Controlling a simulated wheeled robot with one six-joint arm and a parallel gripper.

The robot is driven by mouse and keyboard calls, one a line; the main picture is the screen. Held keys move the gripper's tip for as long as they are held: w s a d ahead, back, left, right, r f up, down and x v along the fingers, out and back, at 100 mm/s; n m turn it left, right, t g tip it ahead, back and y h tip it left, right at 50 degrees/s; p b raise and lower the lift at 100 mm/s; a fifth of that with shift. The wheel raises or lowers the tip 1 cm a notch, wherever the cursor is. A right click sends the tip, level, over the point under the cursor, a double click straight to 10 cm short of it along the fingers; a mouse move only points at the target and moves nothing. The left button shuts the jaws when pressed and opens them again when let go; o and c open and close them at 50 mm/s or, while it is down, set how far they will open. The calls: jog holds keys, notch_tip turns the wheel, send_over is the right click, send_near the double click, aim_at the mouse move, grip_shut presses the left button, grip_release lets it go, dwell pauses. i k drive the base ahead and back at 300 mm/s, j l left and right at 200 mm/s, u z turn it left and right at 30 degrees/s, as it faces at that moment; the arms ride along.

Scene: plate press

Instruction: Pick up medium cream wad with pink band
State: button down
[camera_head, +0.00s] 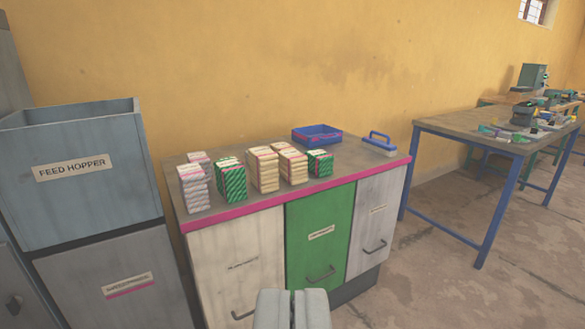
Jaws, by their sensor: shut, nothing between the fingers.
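A grey-white wad (195,190), a taller green wad (231,182) and a shorter green wad (320,164) flank the cream ones. A blue tray (317,136) and a blue-handled tool (380,142) are behind right. The feed hopper (80,205) stands left; a workbench (455,122) stands right.

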aim_at(292, 167)
jog(key=i+j+z, duration=0.25)
jog(key=i+j, duration=1.3)
jog(key=i, duration=0.15)
